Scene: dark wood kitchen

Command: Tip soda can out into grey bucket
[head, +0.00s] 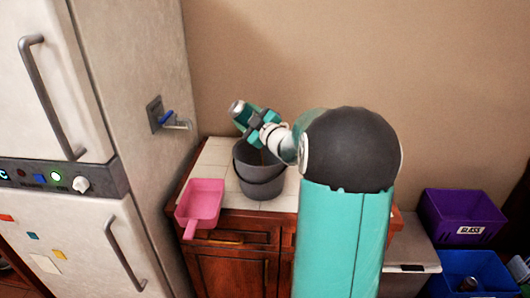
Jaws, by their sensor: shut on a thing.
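My gripper (257,126) is shut on the soda can (238,107), a small can with a pale silvery end showing at its upper left. The can is tilted, with the silvery end up and to the left. The grey bucket (263,188) stands on the white tiled counter, below my gripper. The can and gripper show over the bucket's back rim. The bucket's inside is mostly hidden by my arm, and I cannot tell whether anything is in it.
A pink scoop (202,203) lies on the tiled counter (217,152) left of the bucket, its handle over the front edge. A fridge (150,60) stands close on the left. A purple bin marked GLASS (462,212) and a blue bin (480,268) sit at the right.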

